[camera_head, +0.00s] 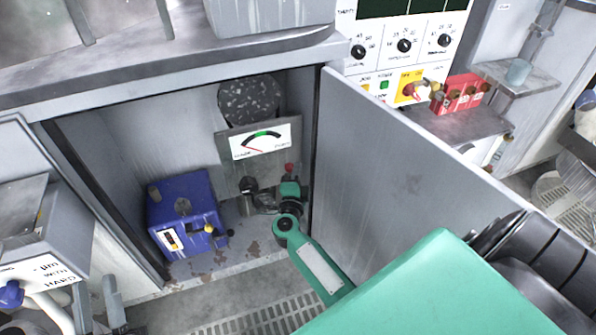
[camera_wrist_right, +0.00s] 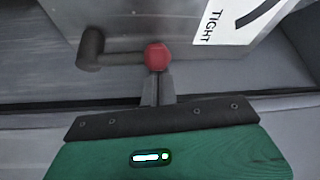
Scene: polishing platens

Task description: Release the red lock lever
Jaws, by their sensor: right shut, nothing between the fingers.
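The red knob (camera_head: 289,169) of the lock lever is inside the open cabinet, below and right of the gauge plate. In the right wrist view the red knob (camera_wrist_right: 157,56) sits at the end of a dark bar running left to a rounded dark metal end (camera_wrist_right: 91,48). My right gripper (camera_head: 289,178) reaches in, partly hidden by its own green arm. In the wrist view its fingers (camera_wrist_right: 157,86) are shut, empty, with tips right at the knob's near side; whether they touch cannot be told. My left gripper is not in view.
The gauge label (camera_head: 259,141) has a red needle towards its left end. A dark speckled disc (camera_head: 249,100) stands above it. A blue box (camera_head: 183,212) sits on the cabinet floor at left.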

